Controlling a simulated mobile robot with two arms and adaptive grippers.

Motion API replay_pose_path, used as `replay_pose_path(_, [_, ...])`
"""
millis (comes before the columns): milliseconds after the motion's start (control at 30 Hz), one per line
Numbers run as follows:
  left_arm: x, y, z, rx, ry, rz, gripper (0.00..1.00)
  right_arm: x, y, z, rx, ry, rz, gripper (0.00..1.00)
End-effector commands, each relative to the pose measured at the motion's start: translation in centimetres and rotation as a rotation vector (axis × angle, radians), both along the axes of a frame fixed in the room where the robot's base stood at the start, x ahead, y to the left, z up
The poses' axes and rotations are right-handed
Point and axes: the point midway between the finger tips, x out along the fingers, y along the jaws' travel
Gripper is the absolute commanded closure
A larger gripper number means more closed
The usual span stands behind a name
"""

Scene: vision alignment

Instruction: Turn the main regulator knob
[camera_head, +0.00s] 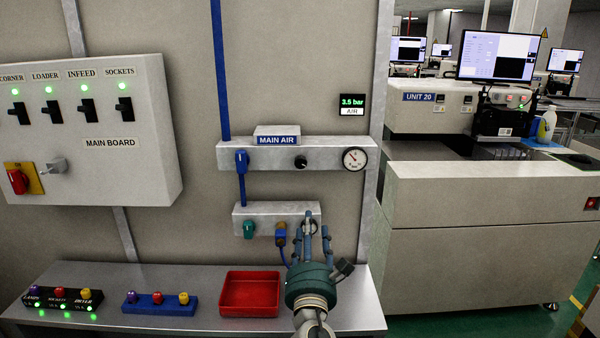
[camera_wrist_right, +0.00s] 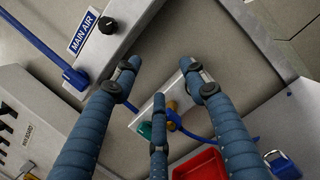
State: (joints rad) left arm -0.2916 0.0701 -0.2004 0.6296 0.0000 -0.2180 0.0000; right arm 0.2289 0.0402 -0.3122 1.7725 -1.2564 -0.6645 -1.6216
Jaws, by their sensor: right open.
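The main regulator knob (camera_head: 300,162) is a small black knob on the grey MAIN AIR bar (camera_head: 330,146), between the blue valve handle (camera_head: 241,160) and the round gauge (camera_head: 355,158). My left gripper is not in view.
The lower bar (camera_head: 270,211) carries a teal knob (camera_head: 249,230) and a brass fitting with a blue hose. A display (camera_head: 353,104) reads 3.5 bar. A red tray (camera_head: 250,308) and coloured button blocks (camera_head: 160,303) lie on the bench. The switch board (camera_head: 150,160) juts out left.

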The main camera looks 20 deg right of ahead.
Motion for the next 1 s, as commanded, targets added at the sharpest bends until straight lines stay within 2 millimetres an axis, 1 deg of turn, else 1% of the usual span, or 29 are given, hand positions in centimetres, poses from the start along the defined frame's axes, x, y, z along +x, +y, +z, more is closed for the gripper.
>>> replay_pose_path(33, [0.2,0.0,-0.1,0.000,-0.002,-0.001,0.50,0.4,0.7,3.0,-0.118,-0.036,-0.014,0.57])
replay_pose_path(100, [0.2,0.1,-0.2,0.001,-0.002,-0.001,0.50,0.5,1.5,5.8,-0.245,-0.066,-0.038,0.57])
replay_pose_path(200, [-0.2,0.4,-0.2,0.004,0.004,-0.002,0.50,0.6,2.0,7.9,-0.342,-0.086,-0.059,0.57])
replay_pose_path(333, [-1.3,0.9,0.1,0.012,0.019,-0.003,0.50,1.5,1.8,8.8,-0.364,-0.090,-0.066,0.57])
replay_pose_path(467, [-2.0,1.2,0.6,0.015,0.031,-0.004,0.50,3.4,1.2,9.7,-0.361,-0.090,-0.065,0.57])
replay_pose_path(600, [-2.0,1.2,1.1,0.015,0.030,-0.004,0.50,5.9,0.5,10.7,-0.360,-0.088,-0.065,0.57])
replay_pose_path(800, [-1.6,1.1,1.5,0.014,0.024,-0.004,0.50,8.7,-0.4,11.7,-0.359,-0.087,-0.065,0.57])
replay_pose_path(900, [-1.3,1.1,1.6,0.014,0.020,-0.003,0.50,9.5,-0.6,12.0,-0.359,-0.087,-0.063,0.57])
replay_pose_path(1000, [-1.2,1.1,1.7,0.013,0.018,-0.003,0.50,9.9,-0.7,12.1,-0.356,-0.086,-0.063,0.57])
